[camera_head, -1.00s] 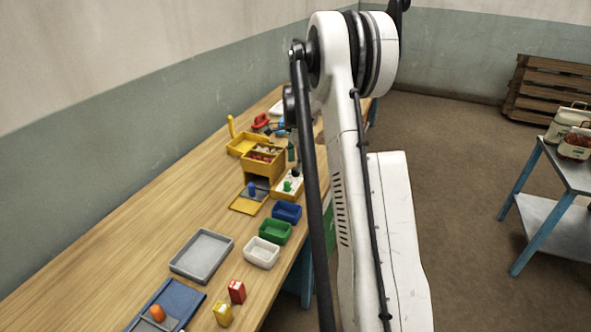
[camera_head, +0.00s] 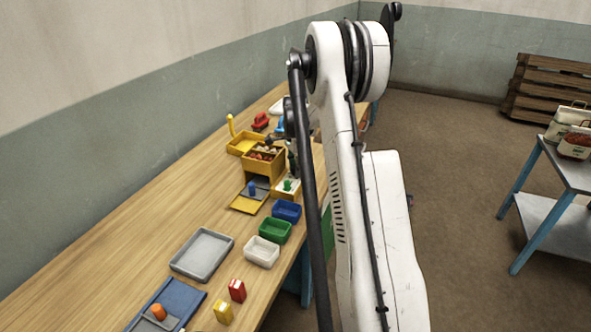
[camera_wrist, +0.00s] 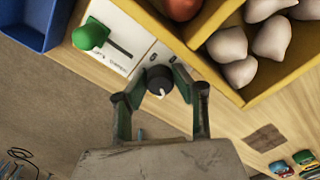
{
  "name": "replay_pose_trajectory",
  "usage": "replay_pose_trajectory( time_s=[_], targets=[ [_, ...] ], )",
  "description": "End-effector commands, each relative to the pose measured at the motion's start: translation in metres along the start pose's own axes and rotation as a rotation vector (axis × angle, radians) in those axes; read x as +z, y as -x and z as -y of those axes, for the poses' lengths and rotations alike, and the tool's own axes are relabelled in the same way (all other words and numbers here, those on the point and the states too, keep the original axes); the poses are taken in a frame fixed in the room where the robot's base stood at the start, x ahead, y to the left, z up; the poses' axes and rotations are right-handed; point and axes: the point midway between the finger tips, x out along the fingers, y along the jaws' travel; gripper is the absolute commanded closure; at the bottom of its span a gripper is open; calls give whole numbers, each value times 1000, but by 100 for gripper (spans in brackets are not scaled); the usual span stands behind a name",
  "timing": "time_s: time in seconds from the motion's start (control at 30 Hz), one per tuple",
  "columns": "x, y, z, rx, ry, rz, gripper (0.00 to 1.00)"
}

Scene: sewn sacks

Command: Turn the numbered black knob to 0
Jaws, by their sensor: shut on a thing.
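The black knob (camera_wrist: 158,78) sits on a white panel (camera_wrist: 150,47) in the wrist view, with a pale pointer mark on its near side. My gripper (camera_wrist: 160,73) is shut on the knob, one green-and-dark finger on each side of it. The numbers around the knob are too small or covered to read. In the head view the panel (camera_head: 285,194) shows beside the yellow box, while the knob cannot be made out there.
A green slider handle (camera_wrist: 90,35) stands on the same panel. The yellow box (camera_wrist: 245,97) holding pale and red objects is close to my right finger. A blue bin (camera_wrist: 35,22) lies to the left. Small toy cars (camera_wrist: 305,158) lie at lower right.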

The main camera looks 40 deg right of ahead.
Motion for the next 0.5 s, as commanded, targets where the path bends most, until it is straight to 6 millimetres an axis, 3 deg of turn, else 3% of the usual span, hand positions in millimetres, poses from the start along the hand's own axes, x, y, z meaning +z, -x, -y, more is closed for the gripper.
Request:
replay_pose_trajectory(
  time_s=[0.27,0.5],
  targets=[
    [0,-1,0,0,29,0,100],
    [0,-2,0,0,154,0,100]
  ],
)
